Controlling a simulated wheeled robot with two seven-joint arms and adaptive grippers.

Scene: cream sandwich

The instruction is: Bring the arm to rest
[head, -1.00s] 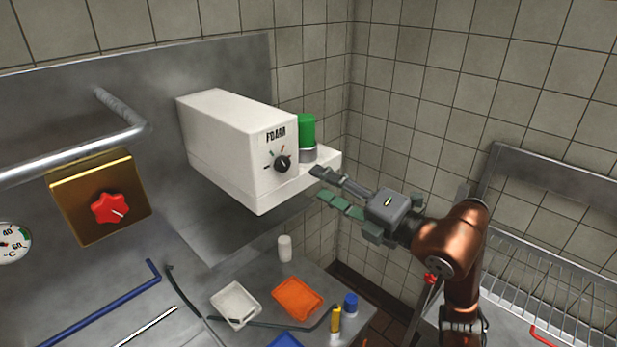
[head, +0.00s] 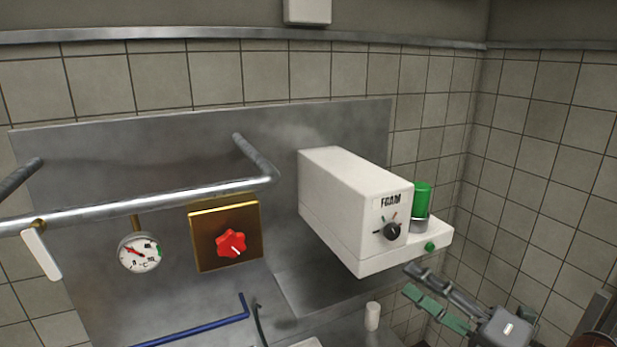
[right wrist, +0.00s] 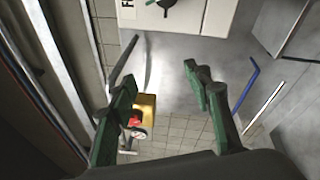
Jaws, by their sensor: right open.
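My right gripper (head: 424,288) is at the lower right of the head view, just below the front right corner of the white foam machine (head: 345,205). Its fingers are apart with nothing between them. My left gripper is not in view.
A metal rail (head: 150,202) runs along the left wall panel. A gauge (head: 139,252) and a red knob on a gold plate (head: 231,243) are on that side. A white cylinder (head: 372,316) stands below the machine. The tiled wall at right is bare.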

